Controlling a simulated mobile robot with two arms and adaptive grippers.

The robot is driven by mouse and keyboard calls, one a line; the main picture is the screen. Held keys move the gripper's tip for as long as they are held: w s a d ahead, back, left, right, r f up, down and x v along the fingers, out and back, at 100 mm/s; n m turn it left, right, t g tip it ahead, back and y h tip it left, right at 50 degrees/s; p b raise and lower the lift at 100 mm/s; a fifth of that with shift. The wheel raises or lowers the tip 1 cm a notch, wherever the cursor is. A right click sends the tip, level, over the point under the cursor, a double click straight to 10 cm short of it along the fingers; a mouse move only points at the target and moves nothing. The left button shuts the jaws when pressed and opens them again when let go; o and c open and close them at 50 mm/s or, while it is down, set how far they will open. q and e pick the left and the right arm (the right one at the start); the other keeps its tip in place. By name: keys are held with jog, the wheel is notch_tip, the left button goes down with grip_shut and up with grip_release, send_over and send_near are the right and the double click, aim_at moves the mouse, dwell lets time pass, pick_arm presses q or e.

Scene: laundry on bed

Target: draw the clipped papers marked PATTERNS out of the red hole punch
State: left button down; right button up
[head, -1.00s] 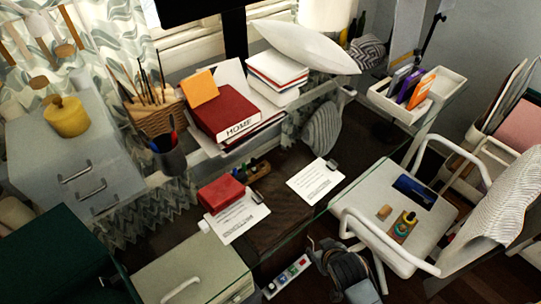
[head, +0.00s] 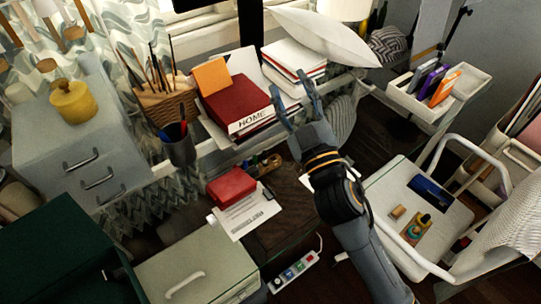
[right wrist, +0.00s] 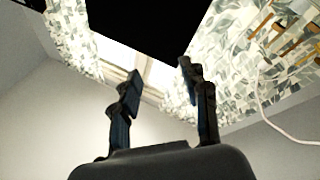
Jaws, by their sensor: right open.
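The red hole punch (head: 231,187) sits on the dark desk, left of the picture's centre. A clipped sheet of paper (head: 240,216) reaches out from under its near side, with a dark clip at its right edge. The print is too small to read. My right gripper (head: 290,88) is raised, open and empty, beyond and to the right of the punch, in front of the books. In the right wrist view its two fingers (right wrist: 162,90) stand apart with nothing between them. My left gripper is not in view.
A second paper is mostly hidden behind my right arm. A red HOME book (head: 232,104), a pencil cup (head: 180,146) and a wicker basket (head: 168,104) stand behind. A power strip (head: 296,272) lies in front. A white chair (head: 385,190) stands right.

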jog(key=s+a+r+n+g+y, duration=0.3)
jog(key=s+a+r+n+y, duration=0.1)
jog(key=a+r+n+y, duration=0.45)
jog(key=s+a+f+n+g+y, duration=0.1)
jog(key=s+a+n+g+y, duration=0.8)
jog(key=n+g, duration=0.65)
jog(key=n+g+h, duration=0.2)
jog(key=n+h, duration=0.7)
jog(key=h, duration=1.6)
send_near(270, 196)
notch_tip(270, 196, down, 7)
jog(key=shift+s+a+f+p, duration=0.15)
jog(key=shift+f+p, duration=0.1)
jog(key=shift+p, duration=0.95)
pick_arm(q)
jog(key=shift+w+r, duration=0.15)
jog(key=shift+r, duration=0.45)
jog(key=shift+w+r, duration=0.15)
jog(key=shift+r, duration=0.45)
